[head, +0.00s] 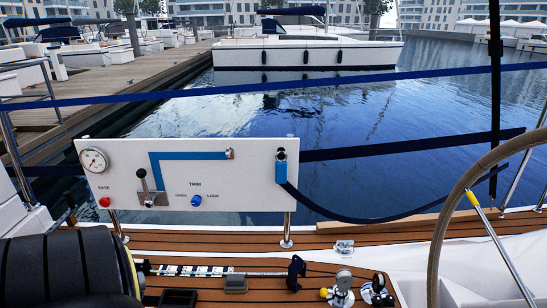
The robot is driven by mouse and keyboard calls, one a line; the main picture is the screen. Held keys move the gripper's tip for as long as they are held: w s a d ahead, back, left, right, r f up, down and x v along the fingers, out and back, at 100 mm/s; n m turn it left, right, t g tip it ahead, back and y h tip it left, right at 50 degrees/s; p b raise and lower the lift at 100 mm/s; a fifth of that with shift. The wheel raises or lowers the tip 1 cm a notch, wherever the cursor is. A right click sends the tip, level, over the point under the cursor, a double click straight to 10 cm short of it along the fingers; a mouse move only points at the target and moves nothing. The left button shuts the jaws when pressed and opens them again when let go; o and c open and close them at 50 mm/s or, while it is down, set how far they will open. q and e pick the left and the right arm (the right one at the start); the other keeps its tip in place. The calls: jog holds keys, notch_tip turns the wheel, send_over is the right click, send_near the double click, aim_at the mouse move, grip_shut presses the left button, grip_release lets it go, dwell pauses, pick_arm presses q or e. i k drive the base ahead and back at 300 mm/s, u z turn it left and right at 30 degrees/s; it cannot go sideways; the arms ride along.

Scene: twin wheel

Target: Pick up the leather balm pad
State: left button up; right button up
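A small dark grey block (236,284) lies on the wooden deck at the bottom centre; it may be the leather balm pad, but it is too small to tell. A dark blue upright object (296,272) stands to its right, apart from it. Neither of my grippers shows in the head view, and nothing is seen touching the block.
A white panel (240,174) with gauge, lever and knobs stands behind the deck. A large steering wheel (447,225) with a yellow mark rises at right. Winches (342,288), a black tray (178,298) and a dark cushioned seat (65,266) flank the block.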

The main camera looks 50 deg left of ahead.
aim_at(234, 283)
jog(key=u, duration=2)
